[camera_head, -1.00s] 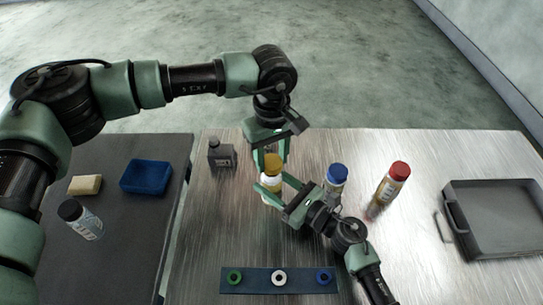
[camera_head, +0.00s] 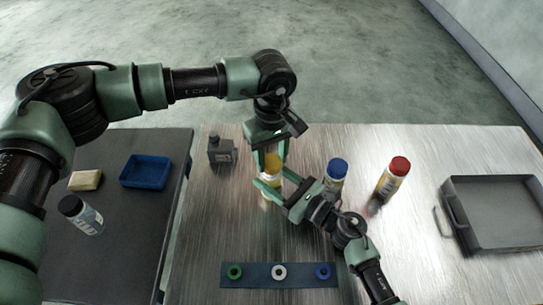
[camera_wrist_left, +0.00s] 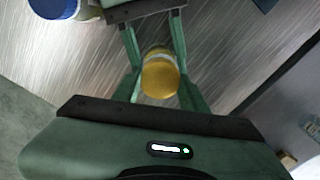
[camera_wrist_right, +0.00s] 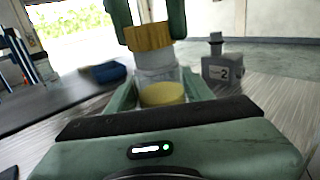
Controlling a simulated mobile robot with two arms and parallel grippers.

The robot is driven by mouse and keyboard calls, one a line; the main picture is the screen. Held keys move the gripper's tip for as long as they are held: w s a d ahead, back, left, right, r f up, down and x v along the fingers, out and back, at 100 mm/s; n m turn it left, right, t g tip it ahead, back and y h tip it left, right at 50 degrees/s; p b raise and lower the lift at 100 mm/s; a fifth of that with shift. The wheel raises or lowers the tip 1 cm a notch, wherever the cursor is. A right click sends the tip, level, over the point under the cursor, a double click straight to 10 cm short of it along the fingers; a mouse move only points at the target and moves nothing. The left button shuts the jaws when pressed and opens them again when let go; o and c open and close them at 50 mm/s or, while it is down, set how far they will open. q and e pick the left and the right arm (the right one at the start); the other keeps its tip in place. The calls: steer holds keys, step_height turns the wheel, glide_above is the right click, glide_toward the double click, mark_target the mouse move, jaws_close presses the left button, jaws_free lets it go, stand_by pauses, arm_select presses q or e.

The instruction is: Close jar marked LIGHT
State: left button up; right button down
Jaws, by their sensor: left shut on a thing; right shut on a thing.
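A clear jar (camera_wrist_right: 155,73) with a yellow lid (camera_wrist_right: 147,37) and yellow contents stands upright on the metal table. My right gripper (camera_head: 268,190) is shut on the jar's body from the front right. My left gripper (camera_head: 271,162) reaches down from above and is shut on the yellow lid, which also shows in the left wrist view (camera_wrist_left: 159,80). The lid sits at the top of the jar's pale neck. I cannot tell whether it is screwed tight. The jar's label is hidden, so no marking is readable.
A blue-capped bottle (camera_head: 336,174) stands close right, with a red-capped bottle (camera_head: 393,180) beyond. A strip with three rings (camera_head: 250,276) lies in front. A grey tray (camera_head: 450,187) is at far right.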

arm_select(q)
steer(key=shift+f, duration=0.45)
steer(key=m, duration=0.7)
steer(key=shift+m, duration=0.4)
steer(key=m, duration=0.4)
steer(key=shift+m, duration=0.3)
steer(key=m, duration=0.3)
steer(key=shift+m, duration=0.4)
steer(key=o, duration=1.3)
steer(key=shift+c, duration=0.2)
